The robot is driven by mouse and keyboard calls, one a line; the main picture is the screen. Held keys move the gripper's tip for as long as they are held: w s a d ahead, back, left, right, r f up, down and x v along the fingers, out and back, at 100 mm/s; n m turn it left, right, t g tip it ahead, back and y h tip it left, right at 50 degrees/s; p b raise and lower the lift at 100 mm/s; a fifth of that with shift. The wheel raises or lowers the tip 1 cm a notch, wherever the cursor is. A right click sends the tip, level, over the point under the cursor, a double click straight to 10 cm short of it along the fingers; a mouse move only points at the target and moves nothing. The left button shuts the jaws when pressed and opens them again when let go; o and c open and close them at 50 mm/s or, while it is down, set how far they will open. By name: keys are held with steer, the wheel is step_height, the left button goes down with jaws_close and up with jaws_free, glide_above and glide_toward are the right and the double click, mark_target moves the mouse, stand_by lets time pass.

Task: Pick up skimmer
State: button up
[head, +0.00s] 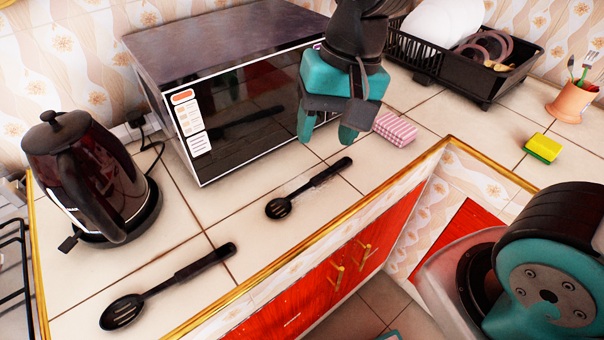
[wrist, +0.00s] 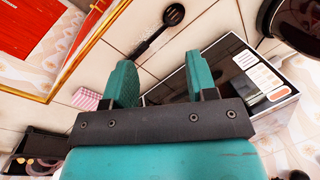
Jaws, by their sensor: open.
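Two black slotted utensils lie flat on the tiled counter, and I cannot tell for sure which is the skimmer. The smaller one (head: 310,187) is at the middle of the head view, with its slotted head to the left and its handle towards the right. It also shows in the wrist view (wrist: 158,33), beyond my fingertips. The longer one (head: 168,285) lies at the front left, near the counter edge. My gripper (head: 326,133) is open and empty, above the counter in front of the microwave, apart from both utensils. Its two teal fingers (wrist: 160,78) show spread in the wrist view.
A microwave (head: 250,90) stands behind the smaller utensil, and a dark kettle (head: 90,180) is at the left. A pink checked block (head: 395,129), a yellow-green sponge (head: 542,148) and a dish rack (head: 470,70) are to the right. The gold-trimmed counter edge (head: 330,218) runs in front.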

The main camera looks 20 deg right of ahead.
steer(key=w+d+f+m+h+p, duration=0.2)
steer(key=w+f+m, duration=0.2)
steer(key=w+m, duration=0.65)
steer(key=m+p, duration=0.1)
steer(key=p, duration=0.1)
glide_above(313, 181)
steer(key=f, duration=1.1)
steer(key=shift+w+a+f, duration=0.15)
steer(key=shift+a, duration=0.05)
steer(key=shift+d+f+p, duration=0.15)
steer(key=shift+f+p, duration=0.45)
steer(key=shift+f, duration=2.45)
jaws_close()
